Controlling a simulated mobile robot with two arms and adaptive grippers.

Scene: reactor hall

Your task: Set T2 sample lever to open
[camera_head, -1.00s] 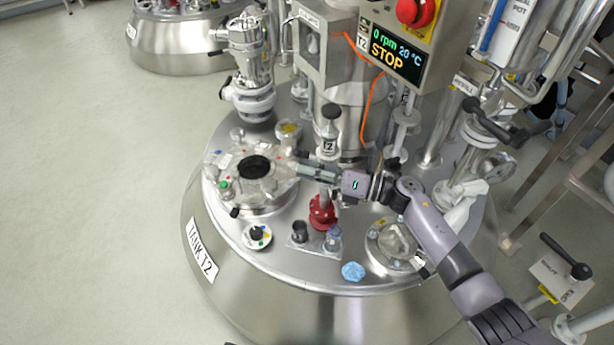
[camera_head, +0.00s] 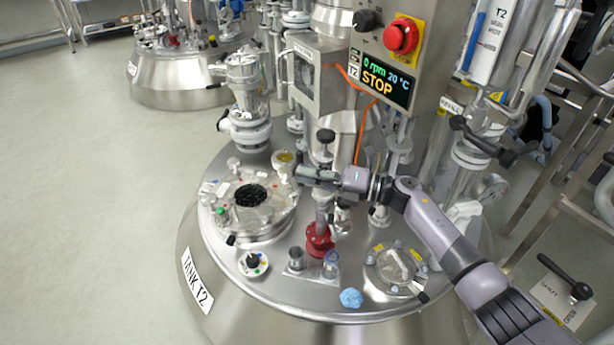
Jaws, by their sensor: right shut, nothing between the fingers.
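The tank marked TANK T2 (camera_head: 197,278) fills the middle of the view. On its lid a slim upright fitting rises from a red flange (camera_head: 319,240) to a black knob (camera_head: 326,137). It may carry the sample lever, but I cannot make out a lever or its position for certain. My right gripper (camera_head: 304,176) is shut and empty, pointing left across this fitting below the knob. It hides part of the fitting, and I cannot tell whether it touches it. My left gripper is not in view.
A small cup (camera_head: 296,257) and a clear vial (camera_head: 331,264) stand before the red flange. A blue crumpled piece (camera_head: 351,298) lies nearby. An open-looking round port (camera_head: 250,198) is left. A control box showing STOP (camera_head: 380,80) hangs above. Floor at left is clear.

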